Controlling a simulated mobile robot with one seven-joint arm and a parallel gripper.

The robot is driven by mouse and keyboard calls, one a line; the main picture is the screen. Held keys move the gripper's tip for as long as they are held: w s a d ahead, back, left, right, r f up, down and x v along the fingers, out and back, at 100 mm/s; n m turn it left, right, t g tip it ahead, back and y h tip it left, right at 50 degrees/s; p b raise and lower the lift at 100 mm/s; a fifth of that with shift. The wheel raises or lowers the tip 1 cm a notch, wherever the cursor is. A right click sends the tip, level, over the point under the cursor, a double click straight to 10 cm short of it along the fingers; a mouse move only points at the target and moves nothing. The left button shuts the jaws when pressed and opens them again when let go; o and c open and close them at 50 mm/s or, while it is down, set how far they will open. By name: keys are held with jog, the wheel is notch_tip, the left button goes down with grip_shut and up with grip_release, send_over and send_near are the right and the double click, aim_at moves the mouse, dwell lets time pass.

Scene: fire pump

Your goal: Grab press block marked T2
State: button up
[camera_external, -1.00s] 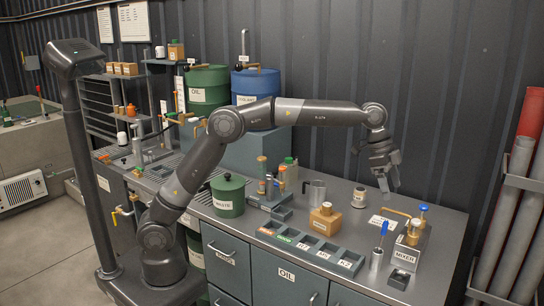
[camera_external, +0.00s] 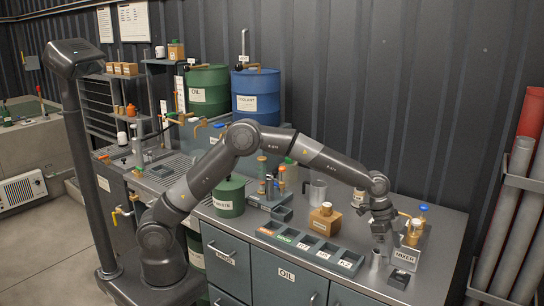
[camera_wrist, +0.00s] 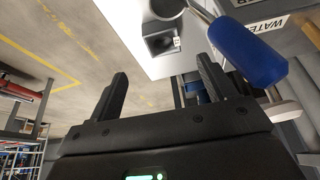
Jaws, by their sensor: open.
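A small dark block with a recessed top and a small pale label (camera_external: 399,279) sits near the front edge of the counter, right of centre. I cannot read its label. It also shows in the wrist view (camera_wrist: 160,44), beyond the gap between my fingers. My gripper (camera_external: 381,236) is above the counter, behind and left of that block, close to the metal cup (camera_external: 376,262). In the wrist view my gripper (camera_wrist: 164,85) is open, with its fingers wide apart and nothing between them.
A blue handle (camera_wrist: 248,50) rises beside my right finger in the wrist view. The mixer (camera_external: 407,257) stands right of my gripper. A compartment tray (camera_external: 310,251) and an orange-brown block (camera_external: 324,222) lie left. The counter's front edge is close to the dark block.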

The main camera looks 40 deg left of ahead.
aim_at(399, 272)
jog(key=x, duration=0.9)
jog(key=shift+w+d+f, duration=0.2)
jog(key=shift+f, duration=0.05)
jog(key=shift+c, duration=0.3)
jog(key=shift+r, duration=0.1)
jog(key=c, duration=1.2)
